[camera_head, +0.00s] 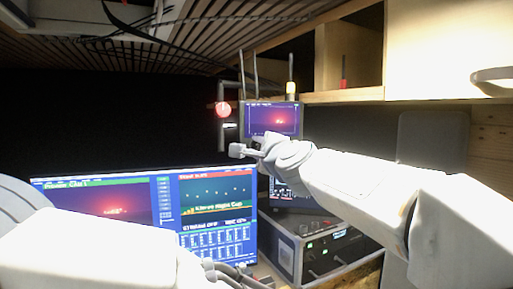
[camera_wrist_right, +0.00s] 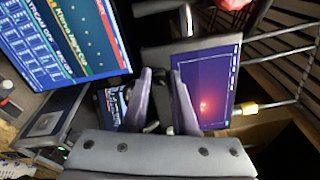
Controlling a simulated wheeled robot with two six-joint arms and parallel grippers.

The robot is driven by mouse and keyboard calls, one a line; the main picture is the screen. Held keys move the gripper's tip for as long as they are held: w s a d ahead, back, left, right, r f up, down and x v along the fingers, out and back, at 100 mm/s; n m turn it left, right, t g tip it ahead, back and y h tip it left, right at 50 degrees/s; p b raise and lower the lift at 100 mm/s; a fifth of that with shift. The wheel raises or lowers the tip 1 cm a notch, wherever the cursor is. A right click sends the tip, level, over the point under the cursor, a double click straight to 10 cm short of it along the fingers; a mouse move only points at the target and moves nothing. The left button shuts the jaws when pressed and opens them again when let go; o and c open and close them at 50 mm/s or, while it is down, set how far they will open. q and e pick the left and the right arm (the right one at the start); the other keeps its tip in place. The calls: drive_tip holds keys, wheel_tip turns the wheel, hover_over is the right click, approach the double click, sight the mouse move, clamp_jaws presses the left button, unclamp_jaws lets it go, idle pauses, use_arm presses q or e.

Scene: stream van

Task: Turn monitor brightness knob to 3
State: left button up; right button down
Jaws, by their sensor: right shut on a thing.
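A small monitor (camera_head: 285,112) with a purple and red picture hangs above the desk in the head view. It also shows sideways in the right wrist view (camera_wrist_right: 212,75). My right gripper (camera_head: 244,150) is at the monitor's lower left edge. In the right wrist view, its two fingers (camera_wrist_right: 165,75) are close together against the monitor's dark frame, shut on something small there. The brightness knob and its numbers cannot be made out; the fingers cover that spot. My left gripper (camera_head: 228,274) is low in the head view, in front of the large screen, its jaws unclear.
A large screen (camera_head: 215,190) with menus stands at the lower left. A grey rack unit (camera_head: 325,243) with lit displays sits at the lower right. A red round light (camera_head: 222,109) and thin antennas are beside the small monitor. A wooden cabinet (camera_head: 430,45) is above right.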

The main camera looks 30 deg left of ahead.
idle(0.4)
drive_tip(key=c, duration=0.7)
unclamp_jaws()
drive_tip(key=b+v, duration=0.3)
drive_tip(key=v, duration=0.7)
drive_tip(key=shift+s+d+b, duration=0.15)
drive_tip(key=shift+s+b, duration=0.05)
drive_tip(key=shift+b, duration=0.15)
